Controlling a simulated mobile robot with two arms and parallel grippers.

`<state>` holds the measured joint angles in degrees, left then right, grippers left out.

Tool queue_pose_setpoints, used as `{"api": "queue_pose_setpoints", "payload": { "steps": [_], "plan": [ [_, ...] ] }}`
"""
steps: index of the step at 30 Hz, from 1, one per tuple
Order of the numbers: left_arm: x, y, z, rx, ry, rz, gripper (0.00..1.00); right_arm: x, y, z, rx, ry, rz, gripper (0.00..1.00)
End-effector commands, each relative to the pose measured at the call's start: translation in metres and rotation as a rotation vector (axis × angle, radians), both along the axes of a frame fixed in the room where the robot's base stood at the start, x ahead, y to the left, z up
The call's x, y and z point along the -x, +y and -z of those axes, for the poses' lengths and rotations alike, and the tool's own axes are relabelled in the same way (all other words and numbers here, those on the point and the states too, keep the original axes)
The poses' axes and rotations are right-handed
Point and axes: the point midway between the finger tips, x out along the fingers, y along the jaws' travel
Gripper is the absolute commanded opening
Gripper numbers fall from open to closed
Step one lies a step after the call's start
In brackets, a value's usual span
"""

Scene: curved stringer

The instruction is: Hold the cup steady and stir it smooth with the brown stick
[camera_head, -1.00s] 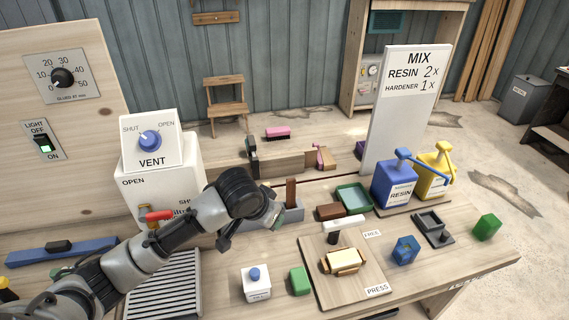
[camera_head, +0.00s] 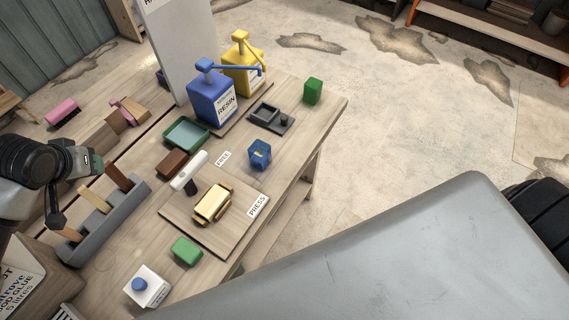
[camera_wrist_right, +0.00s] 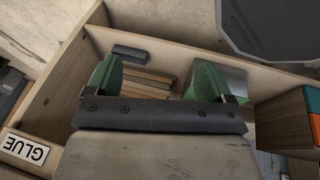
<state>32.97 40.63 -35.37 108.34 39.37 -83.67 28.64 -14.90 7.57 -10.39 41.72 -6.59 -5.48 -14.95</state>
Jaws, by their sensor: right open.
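My right gripper (camera_wrist_right: 153,80) is open and empty in the right wrist view, above a wooden compartment. It is not in the head view.
Blue resin (camera_head: 212,100) and yellow (camera_head: 243,68) pump bottles stand behind. A green tray (camera_head: 186,134) and a white-handled tool (camera_head: 188,171) lie nearby. A GLUE label (camera_wrist_right: 24,148) marks the wooden compartment.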

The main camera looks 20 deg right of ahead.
Motion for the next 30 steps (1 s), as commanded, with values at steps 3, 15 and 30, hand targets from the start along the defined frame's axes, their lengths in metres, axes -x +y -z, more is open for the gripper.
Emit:
{"api": "queue_pose_setpoints", "payload": {
  "steps": [3, 15, 30],
  "plan": [
    [0.0, 0.0, 0.0, 0.0, 0.0, 0.0, 0.43, -0.069, -0.017, -0.028, 0.11, -0.189, -0.245, 0.83],
    [0.0, 0.0, 0.0, 0.0, 0.0, 0.0, 0.43, -0.252, -0.041, -0.178, 0.755, -0.774, -1.049, 0.83],
    [0.0, 0.0, 0.0, 0.0, 0.0, 0.0, 0.43, -0.324, -0.012, -0.326, 1.675, -1.153, -1.61, 0.83]
  ]
}}
